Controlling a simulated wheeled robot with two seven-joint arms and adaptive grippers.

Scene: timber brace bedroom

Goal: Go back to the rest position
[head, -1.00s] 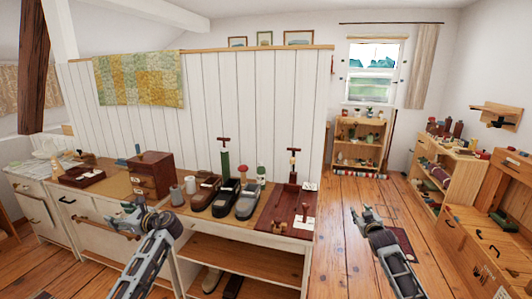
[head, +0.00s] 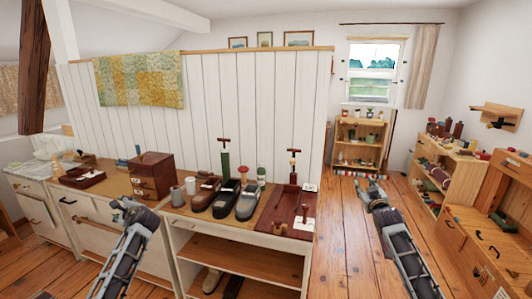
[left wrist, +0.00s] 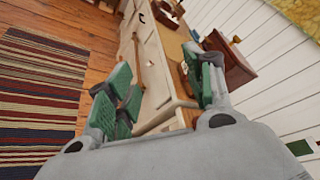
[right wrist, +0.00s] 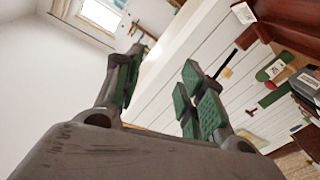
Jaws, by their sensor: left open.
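My left gripper (head: 122,206) is raised in front of the long workbench's drawers at the left of the head view. In the left wrist view its green-padded fingers (left wrist: 165,88) stand apart with nothing between them. My right gripper (head: 370,190) is over the open wooden floor to the right of the bench, pointing away from me. In the right wrist view its fingers (right wrist: 160,88) are apart and empty. Neither gripper touches anything that I can see.
The workbench (head: 110,176) carries a brown drawer box (head: 151,176), several shoes (head: 225,197) and a dark red board (head: 278,218). Wooden shelving (head: 450,172) lines the right wall. Free floor (head: 345,225) lies between. A striped rug (left wrist: 40,95) shows in the left wrist view.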

